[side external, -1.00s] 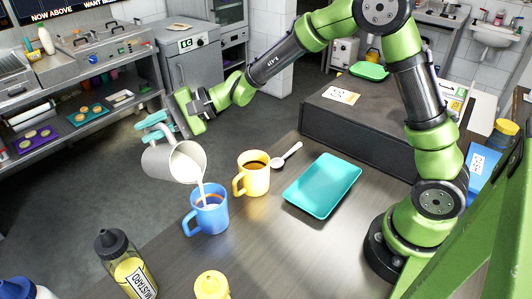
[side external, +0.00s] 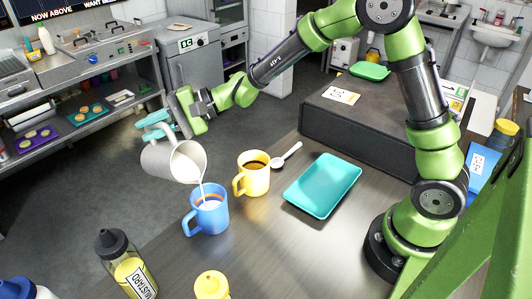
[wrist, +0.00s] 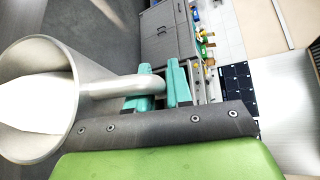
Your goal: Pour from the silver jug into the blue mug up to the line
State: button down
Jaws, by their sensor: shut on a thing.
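The silver jug (side external: 172,162) is tilted above the blue mug, its mouth facing down and right. A thin white stream runs from its lip into the blue mug (side external: 209,214), which stands upright on the table. White liquid shows inside the mug, with an orange ring around its inner wall. My gripper (side external: 160,128) is shut on the jug's handle, left of and above the mug. In the wrist view the teal fingers (wrist: 160,86) close around the handle of the jug (wrist: 60,98), and white liquid fills its mouth. The mug is not visible there.
A yellow mug (side external: 252,177) with dark liquid stands close right of the blue mug, with a white spoon (side external: 286,155) beyond it. A teal tray (side external: 322,186) lies further right. A mustard bottle (side external: 128,270) and a yellow-topped bottle (side external: 212,286) stand in front.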

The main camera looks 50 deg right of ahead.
jog(key=shift+r, duration=0.15)
jog(key=shift+s+r, duration=0.2)
jog(key=shift+s, duration=0.05)
dwell(0.7)
jog(key=shift+s+r+n+t, duration=0.2)
jog(key=shift+s+n+t, duration=0.1)
jog(key=shift+t, duration=0.1)
jog(key=shift+w, duration=0.15)
jog(key=shift+w+f+m+g, duration=0.4)
jog(key=shift+w+f+g, duration=0.1)
jog(key=shift+w+f, duration=0.15)
dwell(1.4)
